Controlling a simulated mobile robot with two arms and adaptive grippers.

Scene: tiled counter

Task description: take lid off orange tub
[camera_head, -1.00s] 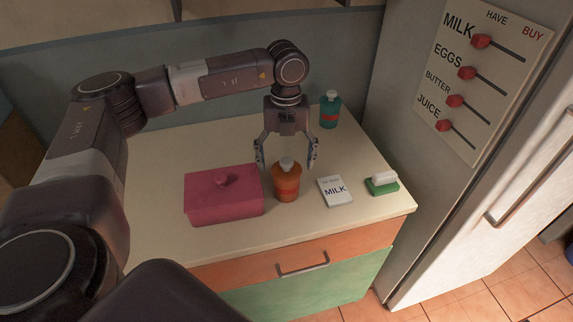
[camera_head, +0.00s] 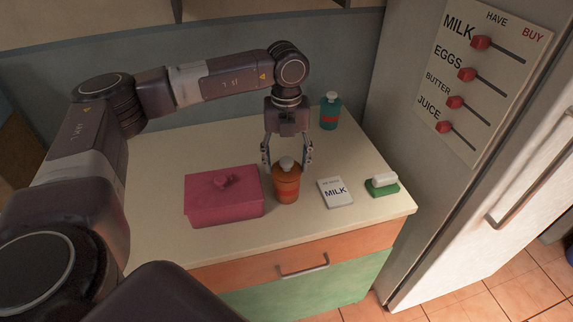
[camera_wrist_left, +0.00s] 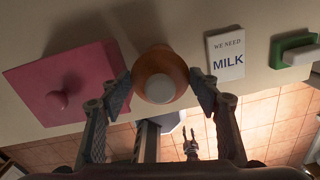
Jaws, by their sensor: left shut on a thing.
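The orange tub (camera_head: 287,187) stands upright on the counter with a pale lid (camera_head: 286,163) on top. My left gripper (camera_head: 286,168) comes down from above, with a finger on each side of the tub's upper part. In the left wrist view the fingers (camera_wrist_left: 160,92) close on the orange tub (camera_wrist_left: 148,60), and the round pale lid (camera_wrist_left: 160,85) faces the camera between the fingertips. The exact contact points are hard to make out.
A pink lidded box (camera_head: 224,197) stands close on the left of the tub. A milk note card (camera_head: 335,192) and a green-and-white block (camera_head: 381,185) lie to the right. A teal bottle (camera_head: 330,111) stands behind. The counter's front edge is near.

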